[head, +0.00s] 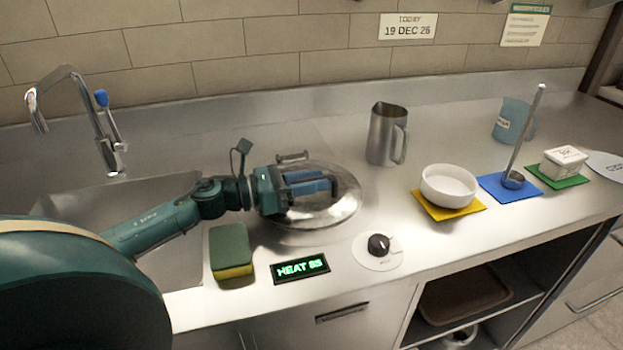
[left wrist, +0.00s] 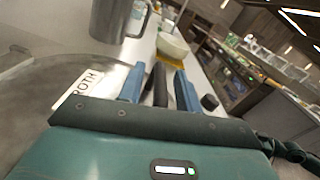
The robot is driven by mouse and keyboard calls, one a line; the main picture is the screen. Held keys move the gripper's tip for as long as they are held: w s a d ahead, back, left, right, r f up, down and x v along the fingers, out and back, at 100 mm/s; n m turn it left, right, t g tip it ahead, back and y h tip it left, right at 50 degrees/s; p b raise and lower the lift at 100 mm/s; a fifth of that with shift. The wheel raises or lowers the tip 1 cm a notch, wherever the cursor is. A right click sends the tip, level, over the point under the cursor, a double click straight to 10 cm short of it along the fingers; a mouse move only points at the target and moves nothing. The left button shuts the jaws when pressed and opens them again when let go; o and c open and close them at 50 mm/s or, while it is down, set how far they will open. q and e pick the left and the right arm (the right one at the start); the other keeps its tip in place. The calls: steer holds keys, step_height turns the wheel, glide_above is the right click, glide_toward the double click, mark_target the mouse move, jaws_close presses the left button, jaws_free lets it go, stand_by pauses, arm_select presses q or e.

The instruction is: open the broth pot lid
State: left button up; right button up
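The broth pot lid (head: 338,208) is a shiny round dome set in the counter, left of centre. It lies flat and looks closed over the pot. In the left wrist view its grey surface (left wrist: 35,100) shows at the left, with a label partly reading "OTH". A dark handle (left wrist: 157,85) stands between the two blue fingers of my left gripper (left wrist: 158,88), with visible gaps on either side. In the head view my left gripper (head: 308,184) is over the lid and hides part of it. My right gripper is not in view.
A green and yellow sponge (head: 231,250), a "HEAT" display (head: 300,268) and a black knob (head: 378,245) lie in front. A metal pitcher (head: 384,135) stands behind right. A white bowl (head: 449,187), ladle (head: 514,180) and white tub (head: 563,162) stand farther right. The sink (head: 75,200) is left.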

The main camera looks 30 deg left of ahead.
arm_select(q)
steer(key=shift+c, duration=0.4)
jaws_close()
steer(key=shift+d, duration=0.1)
